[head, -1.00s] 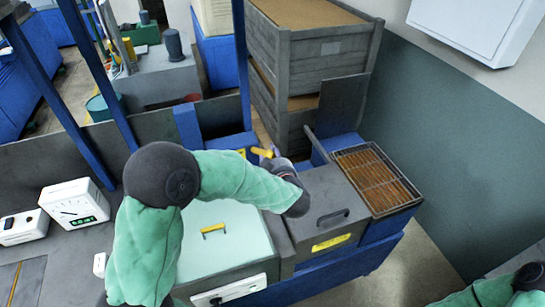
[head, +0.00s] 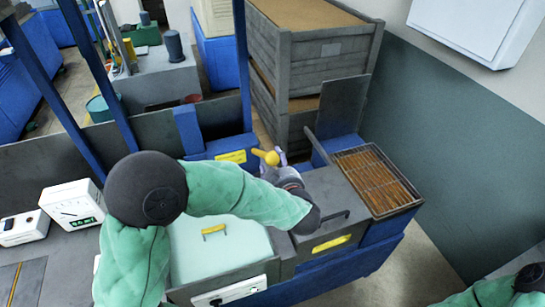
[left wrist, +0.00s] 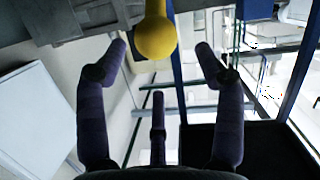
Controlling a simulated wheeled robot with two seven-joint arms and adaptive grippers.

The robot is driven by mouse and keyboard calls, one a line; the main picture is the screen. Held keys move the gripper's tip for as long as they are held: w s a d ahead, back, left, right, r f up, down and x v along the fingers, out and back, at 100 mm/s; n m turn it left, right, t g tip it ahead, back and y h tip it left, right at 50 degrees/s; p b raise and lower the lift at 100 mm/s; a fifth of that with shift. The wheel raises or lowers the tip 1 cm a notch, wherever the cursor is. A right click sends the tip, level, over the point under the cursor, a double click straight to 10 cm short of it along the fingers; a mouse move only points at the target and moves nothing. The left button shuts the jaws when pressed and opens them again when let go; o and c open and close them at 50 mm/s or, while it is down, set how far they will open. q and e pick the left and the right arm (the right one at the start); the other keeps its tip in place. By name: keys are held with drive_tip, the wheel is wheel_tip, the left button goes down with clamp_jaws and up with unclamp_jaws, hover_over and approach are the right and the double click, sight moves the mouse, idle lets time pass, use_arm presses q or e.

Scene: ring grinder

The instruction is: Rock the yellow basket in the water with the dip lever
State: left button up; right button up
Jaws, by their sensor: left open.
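The dip lever's yellow knob (head: 270,157) stands behind the grey box in the head view. It also shows large at the top of the left wrist view (left wrist: 156,38). My left gripper (head: 279,158) is at the knob, its fingers partly hidden by my own wrist. In the left wrist view my left gripper (left wrist: 160,52) is open, with a finger on each side of the knob and clear space between. A small yellow handle (head: 214,229) sits on a pale green surface (head: 235,250). I cannot make out the basket's body or the water. My right gripper is out of view.
Stacked grey crates (head: 330,50) stand behind. A gauge box (head: 73,207) is at the left.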

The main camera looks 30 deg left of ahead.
use_arm(q)
drive_tip(key=v, duration=0.6)
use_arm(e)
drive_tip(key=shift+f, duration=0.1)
